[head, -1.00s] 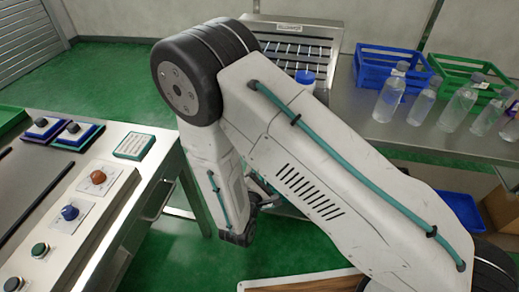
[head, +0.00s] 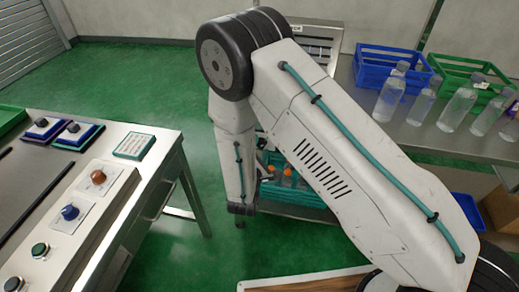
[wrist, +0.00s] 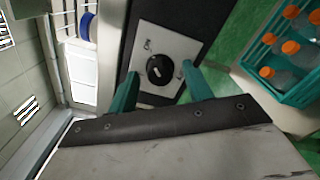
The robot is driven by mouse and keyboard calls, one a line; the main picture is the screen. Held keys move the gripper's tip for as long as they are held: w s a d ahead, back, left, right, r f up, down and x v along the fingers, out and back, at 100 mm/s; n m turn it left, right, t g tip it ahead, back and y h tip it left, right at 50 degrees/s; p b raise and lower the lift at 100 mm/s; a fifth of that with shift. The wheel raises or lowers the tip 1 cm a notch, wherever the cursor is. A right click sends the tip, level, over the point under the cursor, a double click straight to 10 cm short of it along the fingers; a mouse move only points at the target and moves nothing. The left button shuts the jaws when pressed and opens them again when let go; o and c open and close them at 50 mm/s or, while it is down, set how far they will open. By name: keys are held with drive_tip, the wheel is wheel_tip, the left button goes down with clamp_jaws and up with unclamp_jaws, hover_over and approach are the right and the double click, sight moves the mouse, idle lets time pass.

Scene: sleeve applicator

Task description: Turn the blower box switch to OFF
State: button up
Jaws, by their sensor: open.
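In the wrist view, a black round switch knob (wrist: 159,69) with a small pale mark sits on a white plate (wrist: 145,35) on a dark box face (wrist: 193,22), which looks like the blower box. Marks beside the knob are too small to read. My gripper (wrist: 160,74) is open, with one green finger on each side of the knob. A gap shows on both sides; I cannot tell the depth between fingertips and plate. In the head view my arm hides the box, and the fingers cannot be made out.
A teal crate of orange-capped bottles (wrist: 290,48) is right of the box; it shows behind my arm in the head view (head: 290,200). A control panel with an orange knob (head: 98,177) and a blue knob (head: 70,212) stands left. Green floor (head: 190,160) lies between.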

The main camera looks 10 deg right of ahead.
drive_tip(key=c, duration=1)
drive_tip(key=shift+o, duration=0.2)
drive_tip(key=n, duration=0.4)
drive_tip(key=shift+n, duration=0.3)
drive_tip(key=n, duration=0.4)
drive_tip(key=shift+n, duration=0.3)
drive_tip(key=n, duration=0.4)
drive_tip(key=shift+n, duration=2.4)
